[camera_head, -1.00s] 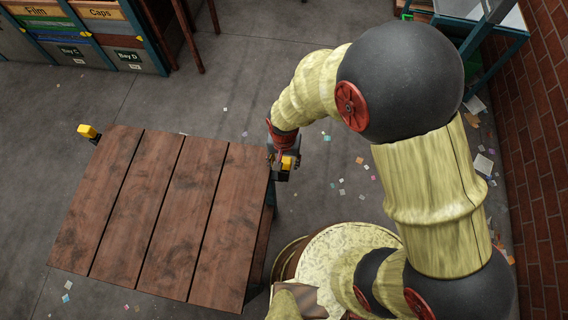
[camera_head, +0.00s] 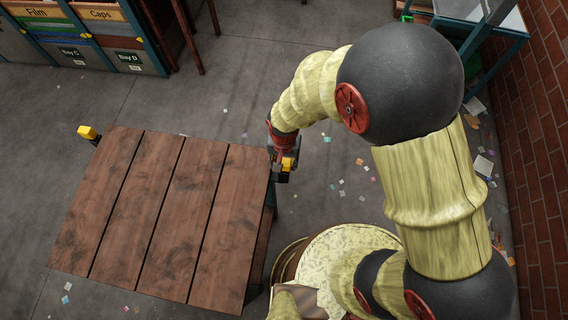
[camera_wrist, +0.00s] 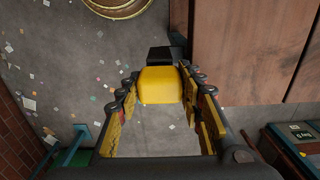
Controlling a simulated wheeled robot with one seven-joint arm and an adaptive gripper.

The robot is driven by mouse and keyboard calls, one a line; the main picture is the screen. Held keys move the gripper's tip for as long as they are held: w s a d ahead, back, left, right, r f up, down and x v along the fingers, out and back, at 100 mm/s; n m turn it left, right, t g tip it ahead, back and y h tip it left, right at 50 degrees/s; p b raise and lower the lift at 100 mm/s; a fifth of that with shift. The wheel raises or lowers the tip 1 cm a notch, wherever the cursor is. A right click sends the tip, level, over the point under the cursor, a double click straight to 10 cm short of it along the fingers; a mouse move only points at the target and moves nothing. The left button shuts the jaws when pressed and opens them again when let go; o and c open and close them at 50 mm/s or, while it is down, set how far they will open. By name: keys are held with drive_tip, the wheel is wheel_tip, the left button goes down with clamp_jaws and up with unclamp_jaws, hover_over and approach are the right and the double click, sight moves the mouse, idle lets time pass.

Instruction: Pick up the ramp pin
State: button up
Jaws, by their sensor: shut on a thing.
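The ramp pin is a yellow block with a black part, at the right edge of the plank-topped surface (camera_head: 150,215). In the wrist view the pin's yellow head (camera_wrist: 160,88) sits between the two fingers, with its black part beyond it, close to the wooden edge. My gripper (camera_wrist: 160,76) is shut on the pin. In the head view my gripper (camera_head: 283,170) is at that same edge, and the yellow of the pin (camera_head: 289,163) shows partly behind it. I cannot tell whether the pin still touches its mount.
A similar yellow and black piece (camera_head: 88,132) sticks out at the surface's far left corner. Bins with labels (camera_head: 95,35) stand at the back left. A brick wall (camera_head: 540,150) is on the right. The floor between is open, with scattered paper scraps.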

drive_tip(key=shift+r, duration=0.15)
wheel_tip(320, 180, up, 18)
drive_tip(key=p, duration=0.1)
idle(0.4)
wheel_tip(320, 180, up, 12)
drive_tip(key=p, duration=0.9)
idle(0.4)
drive_tip(key=shift+f, duration=0.2)
